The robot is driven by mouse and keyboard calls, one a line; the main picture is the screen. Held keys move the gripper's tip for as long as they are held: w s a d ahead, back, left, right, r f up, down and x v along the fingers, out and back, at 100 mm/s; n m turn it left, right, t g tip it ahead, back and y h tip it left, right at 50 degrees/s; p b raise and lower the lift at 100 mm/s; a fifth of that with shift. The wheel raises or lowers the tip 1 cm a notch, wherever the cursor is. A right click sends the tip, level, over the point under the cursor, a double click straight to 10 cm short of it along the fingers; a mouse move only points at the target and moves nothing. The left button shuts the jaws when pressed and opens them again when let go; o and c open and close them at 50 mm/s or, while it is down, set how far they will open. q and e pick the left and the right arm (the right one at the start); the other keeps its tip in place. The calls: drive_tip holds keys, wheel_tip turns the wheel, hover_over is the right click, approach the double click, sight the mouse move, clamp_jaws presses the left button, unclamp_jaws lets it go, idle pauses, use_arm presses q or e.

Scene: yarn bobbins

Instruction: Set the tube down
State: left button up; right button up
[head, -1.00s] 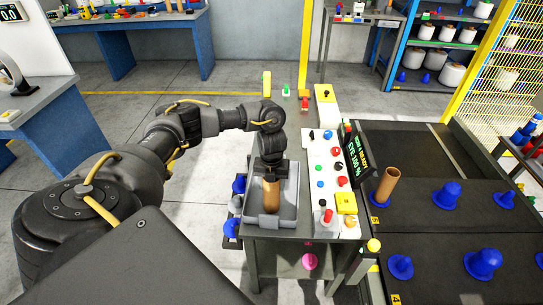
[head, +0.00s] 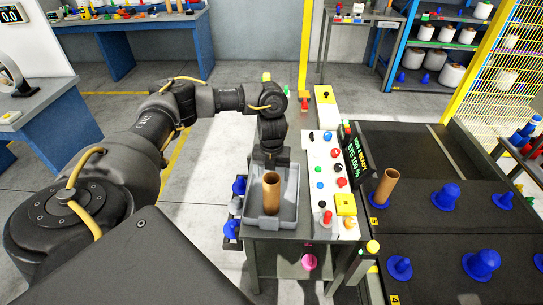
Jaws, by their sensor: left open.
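A brown cardboard tube (head: 271,196) stands upright in the grey tray (head: 288,215) on the small table. My left gripper (head: 270,162) is open just behind and above the tube, pointing down; its fingertips are small and partly hidden, and it looks clear of the tube. A second brown tube (head: 386,186) sits, slightly tilted in the picture, on a blue peg on the dark panel at the right. My right gripper does not show.
A white control panel (head: 327,170) with coloured buttons and a lit display (head: 356,160) stand right of the tray. Empty blue pegs (head: 445,195) stick up from the dark panel. Blue pieces (head: 238,185) hang left of the table. The floor further left is clear.

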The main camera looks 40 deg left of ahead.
use_arm(q)
wheel_tip(320, 180, up, 6)
drive_tip(key=shift+f, duration=0.1)
idle(0.6)
